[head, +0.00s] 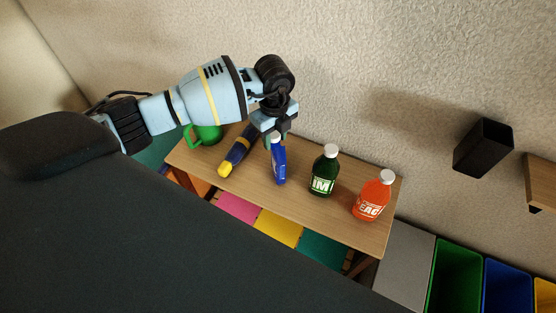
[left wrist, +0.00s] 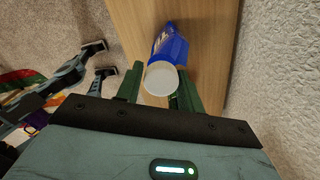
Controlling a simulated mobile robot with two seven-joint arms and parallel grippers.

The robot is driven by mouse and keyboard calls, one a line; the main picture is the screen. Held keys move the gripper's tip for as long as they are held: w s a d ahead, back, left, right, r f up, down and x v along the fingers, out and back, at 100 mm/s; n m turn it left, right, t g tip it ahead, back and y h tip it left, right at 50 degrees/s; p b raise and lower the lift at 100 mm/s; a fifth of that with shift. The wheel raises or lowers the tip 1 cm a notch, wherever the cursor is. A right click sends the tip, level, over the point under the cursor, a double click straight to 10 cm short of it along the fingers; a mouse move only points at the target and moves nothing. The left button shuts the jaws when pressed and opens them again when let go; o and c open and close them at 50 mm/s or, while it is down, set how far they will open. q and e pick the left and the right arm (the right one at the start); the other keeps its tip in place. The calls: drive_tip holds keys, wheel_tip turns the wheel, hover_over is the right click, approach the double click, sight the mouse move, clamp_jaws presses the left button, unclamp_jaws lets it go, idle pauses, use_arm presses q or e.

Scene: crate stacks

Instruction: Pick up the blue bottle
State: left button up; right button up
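The blue bottle (head: 279,168) with a white cap stands on the wooden table, left of the green bottle. My left gripper (head: 274,137) is directly above it, pointing down at the cap. In the left wrist view the bottle (left wrist: 170,45) lies between and beyond the fingertips of the left gripper (left wrist: 160,80). The two fingers are apart, on either side of the white cap, with a gap at the left one. I cannot tell whether the right finger touches. My right gripper does not show clearly in either view.
The wooden table (head: 330,219) also holds a green bottle (head: 323,175), an orange bottle (head: 371,200), a blue-yellow tool-like object (head: 239,150) and a green mug (head: 208,134). A textured wall rises behind. Green (head: 455,275) and blue (head: 507,287) bins stand at the right.

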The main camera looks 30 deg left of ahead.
use_arm(q)
drive_tip(key=c, duration=0.3)
drive_tip(key=shift+r, duration=0.15)
drive_tip(key=shift+r, duration=0.25)
wheel_tip(320, 180, up, 3)
drive_tip(key=shift+s+d, duration=0.1)
drive_tip(key=shift+s+d+r+p, duration=0.2)
drive_tip(key=shift+s+d, duration=1.25)
drive_tip(key=shift+s, duration=0.75)
drive_tip(key=shift+s+d+r+p, duration=0.1)
drive_tip(key=shift+s+d+r, duration=0.1)
drive_tip(key=shift+s+d, duration=1.6)
drive_tip(key=shift+s+d+r+p, duration=0.15)
drive_tip(key=shift+s+d, duration=0.9)
drive_tip(key=shift+s, duration=1.55)
